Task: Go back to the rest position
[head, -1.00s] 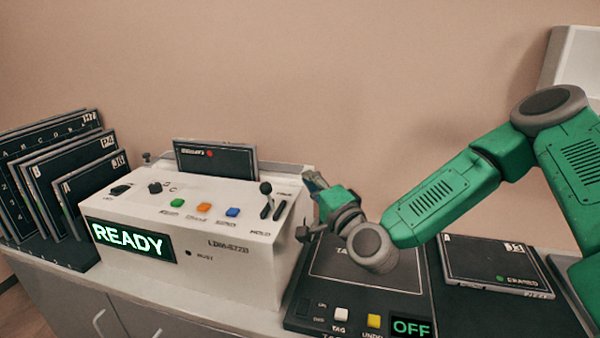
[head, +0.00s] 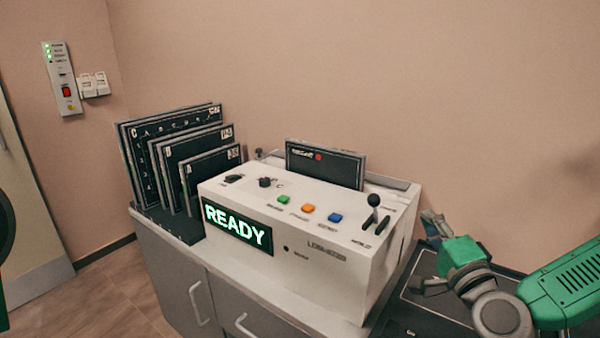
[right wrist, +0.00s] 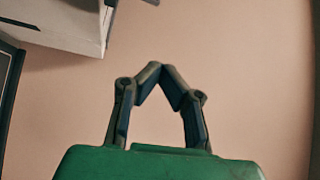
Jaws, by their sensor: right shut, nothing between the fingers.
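My right gripper (head: 432,224) is shut and empty in the head view, just right of the white reader box. Its fingertips meet in the right wrist view (right wrist: 161,70), with bare wall behind them. My green right arm (head: 572,285) comes in from the right edge, over the dark tagging pad (head: 420,318). My left gripper is out of view; only a dark and green sliver shows at the left edge.
The white reader (head: 335,262) shows READY, with a dark cassette (head: 325,165) upright in its top. A lever (head: 373,203) stands on its right side. Dark cassettes (head: 212,172) stand in a rack (head: 172,222) at left. Floor (head: 120,290) is clear at lower left.

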